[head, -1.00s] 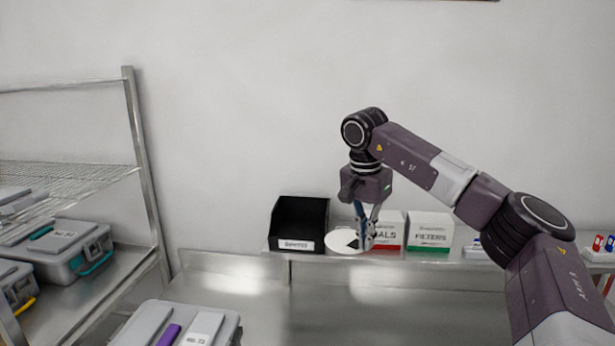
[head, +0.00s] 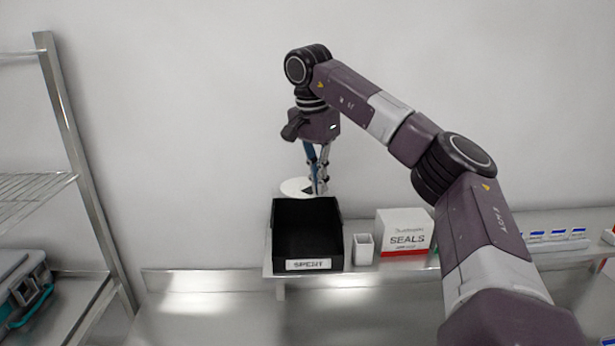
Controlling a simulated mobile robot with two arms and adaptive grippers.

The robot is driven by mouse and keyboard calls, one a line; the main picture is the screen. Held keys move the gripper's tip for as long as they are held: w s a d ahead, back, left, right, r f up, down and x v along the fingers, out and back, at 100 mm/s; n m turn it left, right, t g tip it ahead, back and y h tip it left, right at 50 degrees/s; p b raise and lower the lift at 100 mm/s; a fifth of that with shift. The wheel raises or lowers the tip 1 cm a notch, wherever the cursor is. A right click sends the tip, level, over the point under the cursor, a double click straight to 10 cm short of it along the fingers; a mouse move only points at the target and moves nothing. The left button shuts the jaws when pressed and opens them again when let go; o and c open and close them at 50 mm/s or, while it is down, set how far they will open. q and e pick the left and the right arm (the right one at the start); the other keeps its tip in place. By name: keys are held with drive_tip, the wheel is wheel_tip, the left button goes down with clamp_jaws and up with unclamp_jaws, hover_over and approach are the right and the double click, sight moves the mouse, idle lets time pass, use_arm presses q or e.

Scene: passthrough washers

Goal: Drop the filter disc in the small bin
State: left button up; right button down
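The filter disc (head: 293,187), a thin white round plate, is at my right gripper (head: 318,188). The gripper points down and is shut on the disc's right-hand side. They show just above the back edge of the small black open-topped bin (head: 308,265), labelled SPENT, which sits on the shelf. The bin looks empty inside. The exact height and depth of the disc over the bin are hard to tell. My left gripper is not in view.
A small white open cup (head: 363,249) stands right of the bin, then a white and red SEALS box (head: 404,231). My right arm crosses the shelf (head: 385,262) farther right, where blue-and-white items (head: 557,238) stand. A metal rack (head: 75,160) is at left.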

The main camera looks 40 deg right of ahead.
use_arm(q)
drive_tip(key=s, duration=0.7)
use_arm(e)
wheel_tip(320, 180, down, 7)
drive_tip(key=s, duration=0.1)
drive_tip(key=shift+d+r, duration=0.15)
drive_tip(key=c, duration=2.2)
unclamp_jaws()
drive_tip(key=shift+o, duration=0.8)
drive_tip(key=o, duration=0.4)
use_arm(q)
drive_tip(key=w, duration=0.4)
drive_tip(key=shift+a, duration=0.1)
use_arm(e)
drive_tip(key=shift+o, duration=0.2)
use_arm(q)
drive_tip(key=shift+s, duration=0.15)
use_arm(e)
drive_tip(key=shift+r, duration=0.2)
